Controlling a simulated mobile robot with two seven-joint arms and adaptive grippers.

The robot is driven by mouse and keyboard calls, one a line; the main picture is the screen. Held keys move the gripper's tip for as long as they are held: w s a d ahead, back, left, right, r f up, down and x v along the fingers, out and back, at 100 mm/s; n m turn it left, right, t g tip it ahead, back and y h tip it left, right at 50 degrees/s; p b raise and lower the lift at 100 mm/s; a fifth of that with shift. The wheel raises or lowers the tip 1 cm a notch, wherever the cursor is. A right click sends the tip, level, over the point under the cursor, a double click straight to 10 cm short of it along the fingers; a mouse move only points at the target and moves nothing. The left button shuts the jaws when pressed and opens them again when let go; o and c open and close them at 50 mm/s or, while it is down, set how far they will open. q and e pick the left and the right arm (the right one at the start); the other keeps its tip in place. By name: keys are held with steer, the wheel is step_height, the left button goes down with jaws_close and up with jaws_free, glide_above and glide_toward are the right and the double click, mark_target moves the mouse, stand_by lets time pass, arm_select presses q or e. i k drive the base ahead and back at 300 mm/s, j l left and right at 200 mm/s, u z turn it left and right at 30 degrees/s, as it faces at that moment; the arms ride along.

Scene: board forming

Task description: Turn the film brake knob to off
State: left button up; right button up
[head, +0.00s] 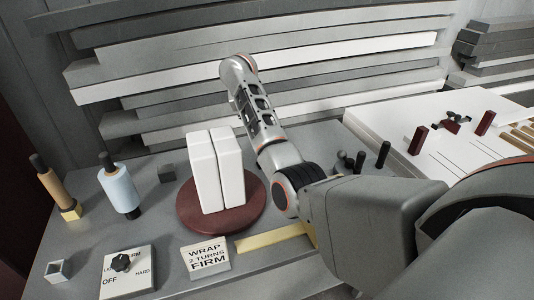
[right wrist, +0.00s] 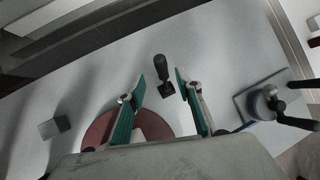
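The film brake knob (head: 121,262) is a black knob on a pale plate (head: 135,284) at the lower left of the head view. OFF is printed at its left and HARD at its right. A label above is partly hidden, and I cannot tell where the knob points. In the right wrist view my right gripper (right wrist: 159,78) is open with teal-lined fingers spread. A black upright handle (right wrist: 163,70) appears between the fingertips; I see no contact. My right arm crosses the head view, but I cannot make out its fingers there. My left gripper is not in view.
White blocks (head: 216,170) stand on a dark red turntable (head: 255,209). A WRAP 2 TURNS FIRM sign (head: 206,258) is in front. A blue-white roll (head: 119,189), a tan-handled tool (head: 50,188) and a small dark cube (head: 167,173) stand left. Stacked boards (head: 270,52) line the back.

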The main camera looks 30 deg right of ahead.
mark_target(121, 263)
steer(key=k+j, duration=0.2)
steer(key=k, duration=0.3)
steer(key=k+j, duration=0.15)
steer(key=k, duration=0.3)
steer(key=k+j, duration=0.2)
steer(key=k, duration=0.3)
